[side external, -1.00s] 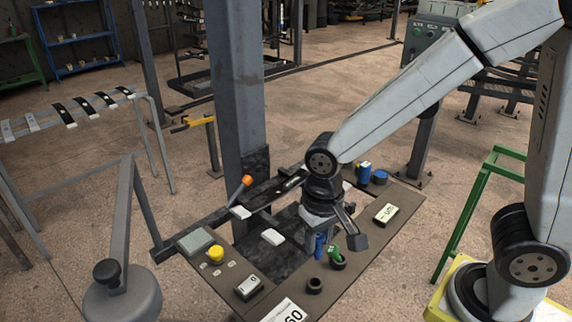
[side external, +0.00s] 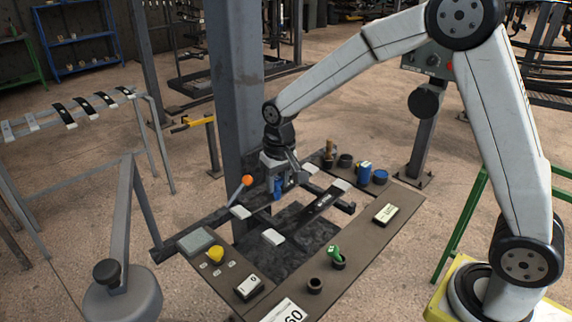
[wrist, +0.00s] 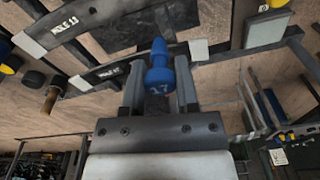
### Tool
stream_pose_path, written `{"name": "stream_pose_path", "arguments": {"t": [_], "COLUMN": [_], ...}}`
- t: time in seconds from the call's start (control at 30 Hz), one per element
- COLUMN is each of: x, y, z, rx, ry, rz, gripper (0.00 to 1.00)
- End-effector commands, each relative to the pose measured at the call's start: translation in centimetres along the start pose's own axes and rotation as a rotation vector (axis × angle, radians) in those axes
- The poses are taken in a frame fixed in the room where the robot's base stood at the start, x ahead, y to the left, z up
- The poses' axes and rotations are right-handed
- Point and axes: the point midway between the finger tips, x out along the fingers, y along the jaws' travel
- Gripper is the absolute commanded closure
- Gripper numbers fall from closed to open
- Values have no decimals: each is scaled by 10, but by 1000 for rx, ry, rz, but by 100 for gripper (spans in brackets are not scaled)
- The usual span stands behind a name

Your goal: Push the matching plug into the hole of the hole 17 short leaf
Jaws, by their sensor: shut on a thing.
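My gripper (wrist: 159,95) is shut on a blue plug (wrist: 159,75) marked 17, its narrow end pointing away from the wrist. In the side external view my gripper (side external: 278,178) holds the blue plug (side external: 279,188) upright over the rack, beside the grey post. The short leaf marked hole 17 (wrist: 98,77) is a dark strip left of the plug in the wrist view. The plug and fingers cover part of that area. I cannot see the leaf's hole or tell whether the plug touches it.
A larger leaf marked hole 13 (wrist: 62,38) lies nearby. A green plug (side external: 333,252) sits in a holder on the front board. A blue item (side external: 364,171) and a brown plug (side external: 330,150) stand at the right.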

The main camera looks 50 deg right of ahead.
Motion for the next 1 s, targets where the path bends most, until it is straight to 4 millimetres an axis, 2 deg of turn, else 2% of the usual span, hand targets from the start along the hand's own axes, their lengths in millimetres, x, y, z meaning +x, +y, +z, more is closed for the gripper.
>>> {"name": "stream_pose_path", "arguments": {"t": [0.03, 0.2, 0.4, 0.63, 1.0], "x": [3, 10, 17, 21, 23], "y": [7, 29, 53, 68, 69], "z": [-13, -52, -85, -102, -103], "rx": [5, 5, 4, 2, 1], "ry": [4, 21, 37, 45, 46], "rz": [2, 7, 14, 19, 20], "gripper": [100, 100, 100, 100, 100]}}
